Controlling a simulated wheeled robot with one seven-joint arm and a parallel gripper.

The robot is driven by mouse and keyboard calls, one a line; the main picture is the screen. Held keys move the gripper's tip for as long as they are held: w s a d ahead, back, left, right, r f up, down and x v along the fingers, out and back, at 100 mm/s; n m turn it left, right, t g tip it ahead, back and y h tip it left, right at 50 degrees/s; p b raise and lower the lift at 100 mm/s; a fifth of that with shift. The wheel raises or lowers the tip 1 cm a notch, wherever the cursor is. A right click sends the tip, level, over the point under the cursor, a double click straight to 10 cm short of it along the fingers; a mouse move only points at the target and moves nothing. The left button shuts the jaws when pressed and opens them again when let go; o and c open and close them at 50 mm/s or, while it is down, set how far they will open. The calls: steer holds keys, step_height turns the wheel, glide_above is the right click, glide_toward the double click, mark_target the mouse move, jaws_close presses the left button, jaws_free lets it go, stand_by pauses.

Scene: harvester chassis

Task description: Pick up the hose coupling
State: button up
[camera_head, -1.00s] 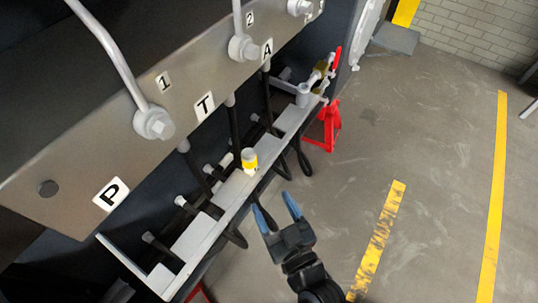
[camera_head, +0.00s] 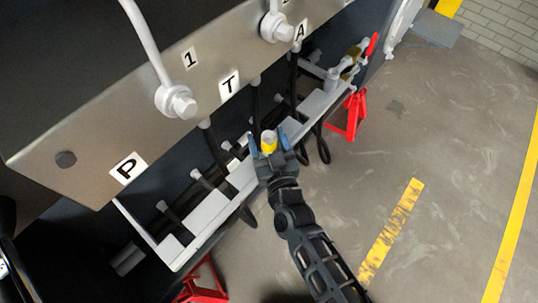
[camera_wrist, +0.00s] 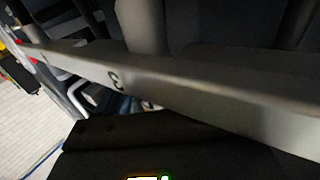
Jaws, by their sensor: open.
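The hose coupling (camera_head: 268,139), a small cylinder with a pale top and a yellow band, stands at the grey rail below the labelled plate. My gripper (camera_head: 268,146) is open, with its blue fingertips on either side of the coupling in the head view. I cannot tell whether either finger touches it. The coupling's lower part is hidden behind my gripper. The wrist view shows a grey bar marked 3 (camera_wrist: 170,85) across the picture, and I cannot make out the coupling there.
The metal plate (camera_head: 140,130) with labels P, T, A and bolted pipes overhangs the rail (camera_head: 207,213). Black hoses hang around the rail. A valve with a red handle (camera_head: 372,44) is at its far end. Red stands (camera_head: 350,115) are below. The floor to the right is open.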

steer(key=shift+w, duration=0.2)
steer(key=shift+c, duration=0.4)
jaws_close()
